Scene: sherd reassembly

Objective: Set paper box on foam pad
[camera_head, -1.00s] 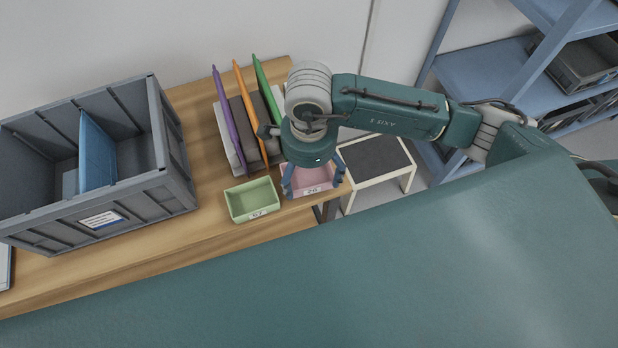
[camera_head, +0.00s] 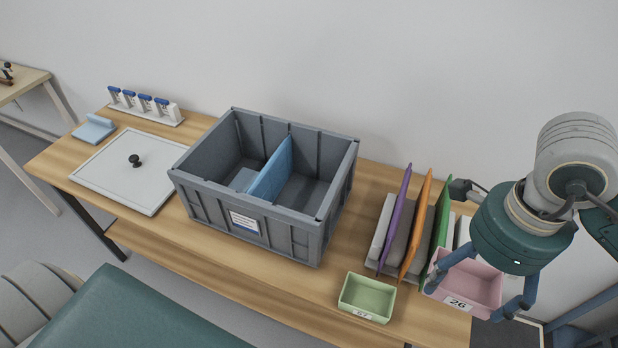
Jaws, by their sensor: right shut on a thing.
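My right gripper (camera_head: 482,288) reaches down from the right and is shut on a small pink open-topped box (camera_head: 478,276) labelled 26, one finger at each side. The box is at the table's right end; I cannot tell whether it touches the table. It looks empty. A similar green box (camera_head: 367,298) stands to its left near the front edge. No thing is clearly a foam pad; a light blue slab (camera_head: 243,180) lies in the left compartment of the grey crate (camera_head: 275,238). My left gripper is out of view.
The crate has a blue divider (camera_head: 272,170). Purple, orange and green upright panels (camera_head: 411,235) stand between crate and pink box. Bare wood (camera_head: 290,290) lies before the crate.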

